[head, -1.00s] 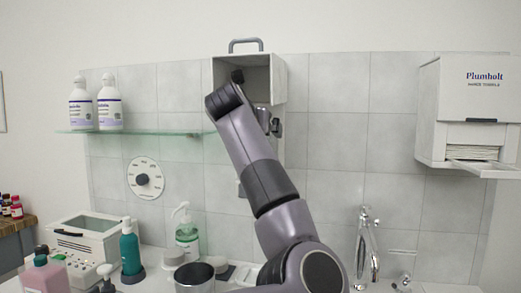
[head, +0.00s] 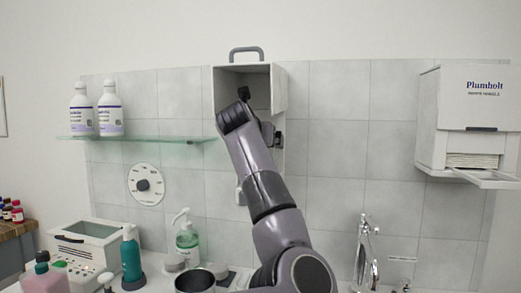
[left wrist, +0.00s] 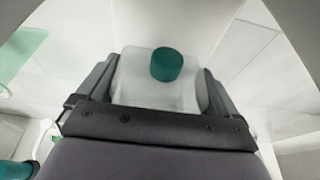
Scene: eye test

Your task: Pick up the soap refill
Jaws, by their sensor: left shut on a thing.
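The soap refill (left wrist: 150,88) is a pale translucent block with a round teal cap (left wrist: 167,64), seen in the left wrist view. My left gripper (left wrist: 160,82) is shut on it, one finger on each side. In the head view my arm (head: 262,180) reaches up to the open wall box (head: 284,90), with its wrist in front of the box's opening. The refill and the fingertips are hidden behind the wrist there. My right gripper is not in view.
A towel dispenser (head: 480,110) hangs at right.

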